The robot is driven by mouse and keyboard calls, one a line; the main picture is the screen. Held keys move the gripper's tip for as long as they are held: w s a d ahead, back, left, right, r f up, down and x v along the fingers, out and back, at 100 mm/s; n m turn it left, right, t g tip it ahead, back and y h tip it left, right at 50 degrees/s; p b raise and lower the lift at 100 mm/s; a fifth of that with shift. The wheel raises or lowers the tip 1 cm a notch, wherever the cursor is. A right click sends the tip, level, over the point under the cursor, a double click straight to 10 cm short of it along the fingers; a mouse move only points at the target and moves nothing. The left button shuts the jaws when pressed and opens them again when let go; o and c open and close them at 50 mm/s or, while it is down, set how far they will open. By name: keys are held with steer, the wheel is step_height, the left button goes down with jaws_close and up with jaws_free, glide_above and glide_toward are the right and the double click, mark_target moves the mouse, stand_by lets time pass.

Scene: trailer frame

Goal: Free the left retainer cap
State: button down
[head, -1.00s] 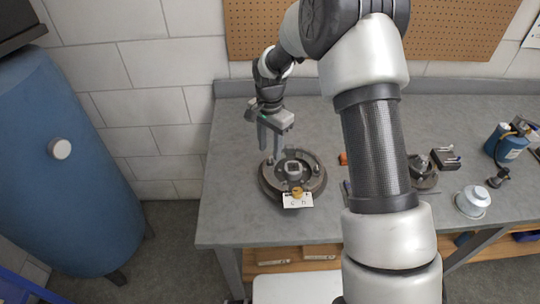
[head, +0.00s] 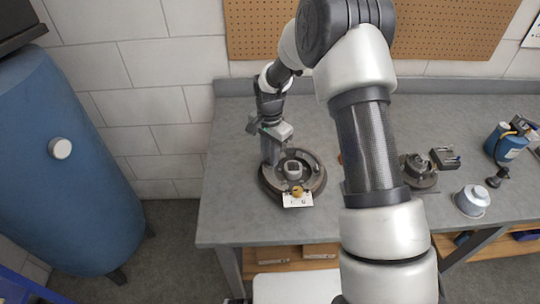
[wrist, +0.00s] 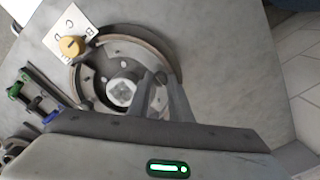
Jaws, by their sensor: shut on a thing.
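The round brake assembly (head: 318,183) lies on the grey bench, with a square-ended hub (head: 293,171) at its middle. My gripper (head: 271,164) reaches down to its left side, and its two fingers are close together. In the wrist view, the fingertips (wrist: 156,78) meet over the assembly's plate, beside the hub (wrist: 121,92). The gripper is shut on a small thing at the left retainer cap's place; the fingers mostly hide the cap. I cannot tell whether it is still seated.
A white lettered card (head: 298,200) with a brass knob (head: 297,191) sits at the assembly's front rim. To the right, beyond my arm, are another hub part (head: 421,172), a grey cup (head: 472,200) and a blue canister (head: 506,146). The bench left of the assembly is clear.

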steer(key=shift+n, duration=0.3)
steer(key=n+b, duration=0.2)
steer(key=n, duration=0.1)
steer(key=shift+f+n, duration=0.1)
steer(key=shift+n, duration=0.3)
steer(key=n+b, duration=0.1)
steer(key=n, duration=0.8)
steer(key=shift+b, duration=0.3)
steer(key=shift+n, duration=2.2)
steer(key=c, duration=1.6)
jaws_free()
